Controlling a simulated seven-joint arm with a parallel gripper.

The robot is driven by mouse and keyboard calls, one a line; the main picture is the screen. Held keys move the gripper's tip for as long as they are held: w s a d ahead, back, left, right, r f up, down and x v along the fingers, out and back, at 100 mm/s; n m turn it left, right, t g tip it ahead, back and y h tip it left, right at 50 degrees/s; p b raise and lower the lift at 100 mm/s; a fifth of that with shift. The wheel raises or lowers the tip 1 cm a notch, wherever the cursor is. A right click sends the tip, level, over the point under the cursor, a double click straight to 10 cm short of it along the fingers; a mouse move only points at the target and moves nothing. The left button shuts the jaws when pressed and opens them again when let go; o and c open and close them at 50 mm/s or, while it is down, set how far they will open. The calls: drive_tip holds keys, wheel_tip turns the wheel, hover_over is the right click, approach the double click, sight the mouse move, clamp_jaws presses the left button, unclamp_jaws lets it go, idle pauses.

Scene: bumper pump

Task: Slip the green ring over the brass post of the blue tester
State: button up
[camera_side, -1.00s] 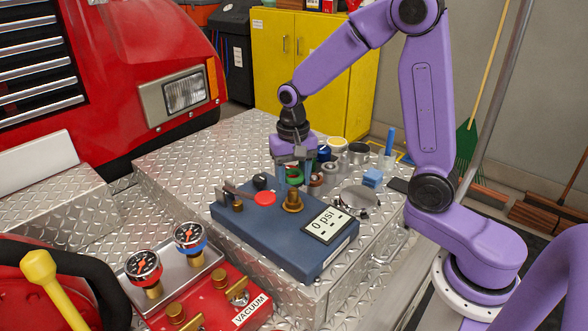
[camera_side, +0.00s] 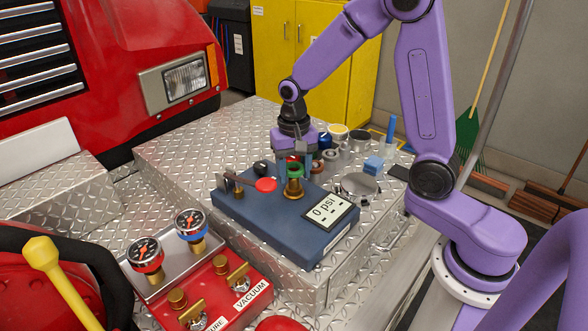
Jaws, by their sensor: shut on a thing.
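The blue tester (camera_side: 270,222) lies on the diamond-plate top, with a red button (camera_side: 266,185), metal levers and a "0 psi" display. Its brass post (camera_side: 294,189) stands upright near the middle of the top. My gripper (camera_side: 294,163) points down and is shut on the green ring (camera_side: 295,171). In the picture the ring is right at the top end of the post and overlaps it. I cannot tell whether the ring is around the post, resting on it or just above or behind it. The fingers partly hide the ring.
Behind and right of the tester stand several small cans (camera_side: 359,141), a blue block (camera_side: 373,165) and a round metal dish (camera_side: 358,187). A red panel with two gauges (camera_side: 190,223) is at the front left. The plate left of the tester is clear.

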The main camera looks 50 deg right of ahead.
sight(295, 187)
drive_tip(key=shift+f, duration=1.9)
idle(1.5)
drive_tip(key=shift+s+f, duration=0.15)
drive_tip(key=shift+f, duration=0.2)
